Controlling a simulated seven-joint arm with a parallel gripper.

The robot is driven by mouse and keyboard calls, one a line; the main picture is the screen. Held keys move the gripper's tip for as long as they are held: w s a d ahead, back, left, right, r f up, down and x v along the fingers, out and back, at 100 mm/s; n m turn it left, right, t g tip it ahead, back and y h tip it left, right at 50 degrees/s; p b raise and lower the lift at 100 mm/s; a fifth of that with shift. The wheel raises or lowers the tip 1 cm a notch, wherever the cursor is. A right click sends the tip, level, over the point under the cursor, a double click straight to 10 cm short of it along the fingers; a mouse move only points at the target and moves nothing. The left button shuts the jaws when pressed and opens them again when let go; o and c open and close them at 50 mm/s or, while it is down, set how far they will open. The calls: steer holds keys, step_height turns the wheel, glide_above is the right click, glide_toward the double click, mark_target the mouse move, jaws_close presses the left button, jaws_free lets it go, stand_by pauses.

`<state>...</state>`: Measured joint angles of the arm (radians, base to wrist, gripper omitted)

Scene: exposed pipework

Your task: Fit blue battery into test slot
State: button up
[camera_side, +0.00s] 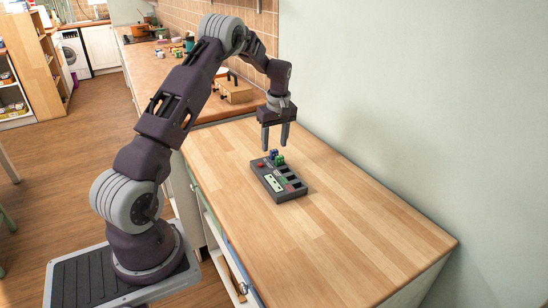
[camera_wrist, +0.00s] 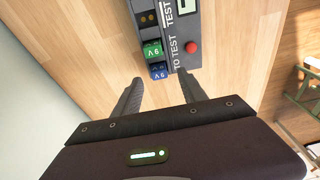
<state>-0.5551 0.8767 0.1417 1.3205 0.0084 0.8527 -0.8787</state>
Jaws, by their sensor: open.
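The blue battery (camera_wrist: 159,71), marked 9V, sits at the near end of the dark test box in the wrist view, beside a green battery (camera_wrist: 152,50). In the side view the blue battery (camera_side: 273,153) shows small at the box's far end, with the green battery (camera_side: 280,160) next to it. The test box (camera_side: 266,182) lies flat on the wooden counter, with a red button (camera_wrist: 192,47) and the label TEST. My gripper (camera_side: 274,149) is open and empty above the box's far end. In the wrist view its fingers (camera_wrist: 163,85) point toward the blue battery, apart from it.
The wooden counter (camera_side: 360,220) is clear around the box, with much free room to the right. A pale wall (camera_side: 400,90) runs along its right side. A wooden box (camera_side: 234,92) and other kitchen items stand on the counter behind.

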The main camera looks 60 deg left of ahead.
mark_target(274, 151)
steer(key=f, duration=0.3)
steer(key=shift+a, duration=0.2)
jaws_close()
step_height(274, 151, up, 9)
steer(key=shift+w+f, duration=0.1)
steer(key=shift+f, duration=0.05)
steer(key=d, duration=0.8)
steer(key=f, duration=0.8)
steer(key=shift+s+f, duration=0.2)
steer(key=shift+s, duration=0.1)
